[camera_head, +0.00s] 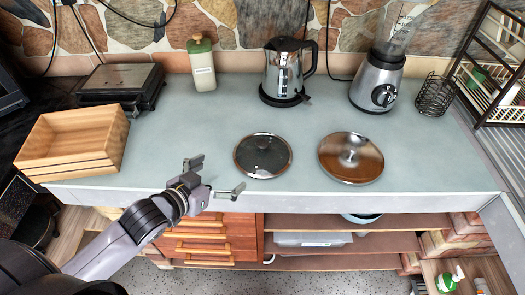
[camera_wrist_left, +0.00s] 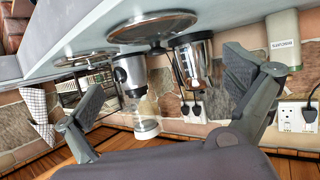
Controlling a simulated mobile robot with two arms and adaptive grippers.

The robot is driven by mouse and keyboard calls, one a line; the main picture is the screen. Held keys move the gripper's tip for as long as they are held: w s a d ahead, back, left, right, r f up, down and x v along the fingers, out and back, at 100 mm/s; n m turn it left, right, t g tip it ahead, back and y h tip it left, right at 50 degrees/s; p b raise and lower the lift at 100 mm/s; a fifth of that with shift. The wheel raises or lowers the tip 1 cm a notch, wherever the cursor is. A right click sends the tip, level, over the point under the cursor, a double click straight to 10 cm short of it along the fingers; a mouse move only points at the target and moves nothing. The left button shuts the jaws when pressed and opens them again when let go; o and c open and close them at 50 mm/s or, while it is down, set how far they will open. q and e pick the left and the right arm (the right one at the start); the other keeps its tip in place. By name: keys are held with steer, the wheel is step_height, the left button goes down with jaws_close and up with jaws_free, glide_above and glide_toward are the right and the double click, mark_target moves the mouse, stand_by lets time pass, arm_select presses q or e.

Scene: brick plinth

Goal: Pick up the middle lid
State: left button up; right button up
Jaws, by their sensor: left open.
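Two round lids lie on the grey-blue counter (camera_head: 200,130). One is a dark glass lid with a metal rim (camera_head: 262,157) near the middle. The other is a shiny brownish metal lid with a knob (camera_head: 350,160) to its right. My left gripper (camera_head: 219,174) is open and empty at the counter's front edge, left of and apart from the glass lid. In the left wrist view, the open fingers of my left gripper (camera_wrist_left: 172,98) frame the scene. There, a lid (camera_wrist_left: 150,30) lies ahead and another lid (camera_wrist_left: 86,58) farther left. My right gripper is not in view.
A wooden crate (camera_head: 68,139) and a dark grill (camera_head: 121,84) stand at left. A green-capped bottle (camera_head: 202,65), kettle (camera_head: 284,70) and blender (camera_head: 378,78) line the back. A wire holder (camera_head: 435,95) and dish rack (camera_head: 500,75) are at right. The counter left of the glass lid is clear.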

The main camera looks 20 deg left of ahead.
arm_select(q)
steer(key=r, duration=0.2)
steer(key=h+p, duration=0.1)
steer(key=p, duration=0.1)
glide_toward(260, 146)
steer(key=shift+t, duration=0.3)
steer(key=x, duration=0.5)
steer(key=shift+w+a+f, duration=0.15)
steer(key=shift+w+f, duration=0.1)
steer(key=shift+w, duration=0.05)
steer(key=shift+w+f, duration=0.2)
steer(key=shift+w, duration=0.15)
steer(key=shift+w+d+p, duration=0.3)
steer(key=shift+p, duration=0.15)
steer(key=p+x, duration=0.1)
steer(key=x, duration=0.2)
steer(key=shift+w+d+f, duration=0.1)
steer(key=shift+d+f, duration=0.05)
steer(key=shift+d, duration=0.1)
steer(key=shift+w+d+f, duration=0.15)
steer(key=shift+w+f, duration=0.2)
steer(key=shift+w, duration=0.1)
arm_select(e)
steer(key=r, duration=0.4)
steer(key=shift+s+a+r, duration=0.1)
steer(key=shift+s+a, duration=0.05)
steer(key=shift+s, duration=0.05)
arm_select(q)
steer(key=shift+c, duration=0.2)
